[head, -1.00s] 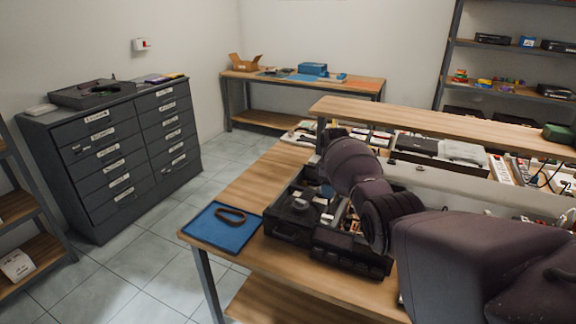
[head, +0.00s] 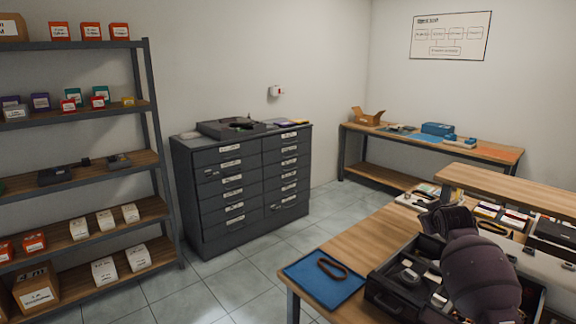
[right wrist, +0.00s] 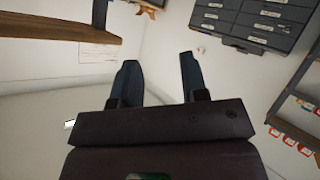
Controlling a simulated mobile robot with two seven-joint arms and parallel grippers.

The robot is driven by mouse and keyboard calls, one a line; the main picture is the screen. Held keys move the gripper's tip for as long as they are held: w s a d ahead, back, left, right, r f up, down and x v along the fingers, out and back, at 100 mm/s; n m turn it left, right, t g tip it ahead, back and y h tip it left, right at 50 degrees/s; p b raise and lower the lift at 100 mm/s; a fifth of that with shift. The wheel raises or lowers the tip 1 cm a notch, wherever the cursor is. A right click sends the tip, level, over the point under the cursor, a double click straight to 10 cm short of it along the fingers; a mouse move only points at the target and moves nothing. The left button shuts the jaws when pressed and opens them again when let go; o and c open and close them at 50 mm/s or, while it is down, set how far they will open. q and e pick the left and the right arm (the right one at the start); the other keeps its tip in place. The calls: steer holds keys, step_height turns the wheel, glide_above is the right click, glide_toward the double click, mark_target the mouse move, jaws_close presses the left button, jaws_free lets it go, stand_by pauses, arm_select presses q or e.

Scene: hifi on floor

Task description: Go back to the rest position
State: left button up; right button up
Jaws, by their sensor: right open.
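My right arm comes in from the lower right of the head view, over the workbench (head: 390,228). Its gripper is hidden there behind my own arm links. In the right wrist view my right gripper (right wrist: 158,82) is open, with two dark fingers apart and nothing between them. Walls and furniture show tilted beyond the fingers. My left gripper is in no frame.
A black open case (head: 385,300) and a blue mat (head: 310,288) with a dark ring-shaped band (head: 332,269) lie on the workbench. A grey drawer cabinet (head: 240,190) and a shelf unit (head: 150,110) stand left. Tiled floor (head: 250,275) between them is clear.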

steer(key=s+a+f+t+y, duration=0.2)
steer(key=s+a+f, duration=0.45)
steer(key=s, duration=0.45)
steer(key=s+a+f+t+y, duration=0.1)
steer(key=s+a+f+t, duration=0.1)
steer(key=s+a+f, duration=0.65)
steer(key=s+f+g, duration=0.1)
steer(key=s+f, duration=0.3)
steer(key=s, duration=0.5)
steer(key=s+d+f+m+g, duration=0.1)
steer(key=s+f+g, duration=0.1)
steer(key=s+f, duration=0.3)
steer(key=s+d+f+g+b, duration=0.1)
steer(key=s+f, duration=0.3)
steer(key=s, duration=0.9)
steer(key=shift+s+f+m+g, duration=0.25)
steer(key=shift+m+g, duration=0.15)
